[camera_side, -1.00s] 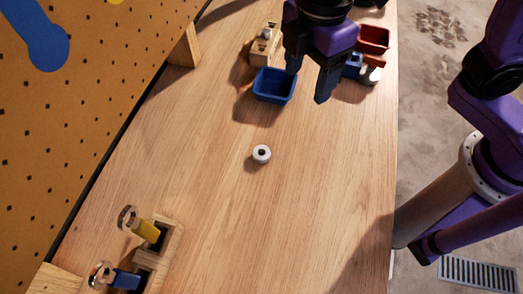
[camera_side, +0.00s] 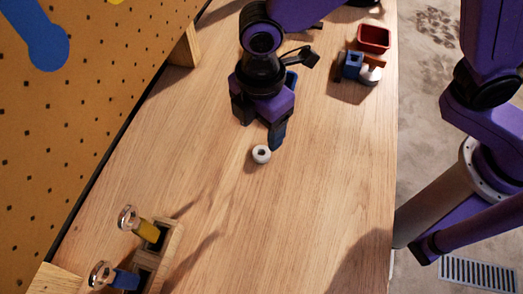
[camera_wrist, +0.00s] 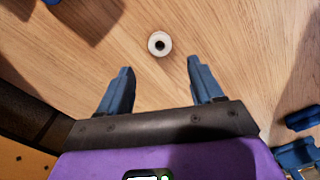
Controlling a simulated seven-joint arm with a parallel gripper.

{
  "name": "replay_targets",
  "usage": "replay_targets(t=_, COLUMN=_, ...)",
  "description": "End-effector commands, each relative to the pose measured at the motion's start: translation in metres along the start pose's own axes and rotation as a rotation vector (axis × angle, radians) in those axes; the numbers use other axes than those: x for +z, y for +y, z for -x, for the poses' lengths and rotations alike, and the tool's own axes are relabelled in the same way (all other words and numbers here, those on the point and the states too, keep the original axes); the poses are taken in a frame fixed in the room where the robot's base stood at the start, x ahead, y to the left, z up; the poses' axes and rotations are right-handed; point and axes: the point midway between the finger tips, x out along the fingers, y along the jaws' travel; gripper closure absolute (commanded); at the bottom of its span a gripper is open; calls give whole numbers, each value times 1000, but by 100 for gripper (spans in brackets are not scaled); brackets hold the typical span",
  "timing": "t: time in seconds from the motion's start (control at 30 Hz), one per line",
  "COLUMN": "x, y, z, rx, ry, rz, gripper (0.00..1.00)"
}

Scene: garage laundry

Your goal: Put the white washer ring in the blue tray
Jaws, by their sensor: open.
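The white washer ring (camera_side: 261,154) lies flat on the wooden table, and it also shows in the wrist view (camera_wrist: 159,43). My gripper (camera_side: 260,130) is open and empty, low over the table just above the ring in the side view. In the wrist view, the ring lies beyond the two blue fingertips (camera_wrist: 160,68), roughly centred between them and not enclosed. The blue tray (camera_side: 291,78) is mostly hidden behind my gripper in the side view, with only a bit of its right side showing.
A red bin (camera_side: 374,38) and a blue block (camera_side: 352,65) beside a white round part (camera_side: 370,75) stand at the upper right. A wooden holder (camera_side: 160,245) with a yellow-handled and a blue-handled item stands at the lower left. The table around the ring is clear.

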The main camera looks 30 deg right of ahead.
Motion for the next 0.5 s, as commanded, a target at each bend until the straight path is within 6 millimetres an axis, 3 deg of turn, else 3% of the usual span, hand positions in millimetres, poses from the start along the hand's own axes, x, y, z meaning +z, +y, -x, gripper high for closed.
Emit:
replay_targets(t=0.1, x=0, y=0, z=-17, rx=-2, ry=-2, rz=-1, gripper=34)
replay_targets(t=0.37, x=1, y=0, z=-33, rx=-1, ry=-1, rz=-1, gripper=34)
replay_targets(t=0.5, x=3, y=-1, z=-53, rx=-3, ry=-3, rz=-1, gripper=34)
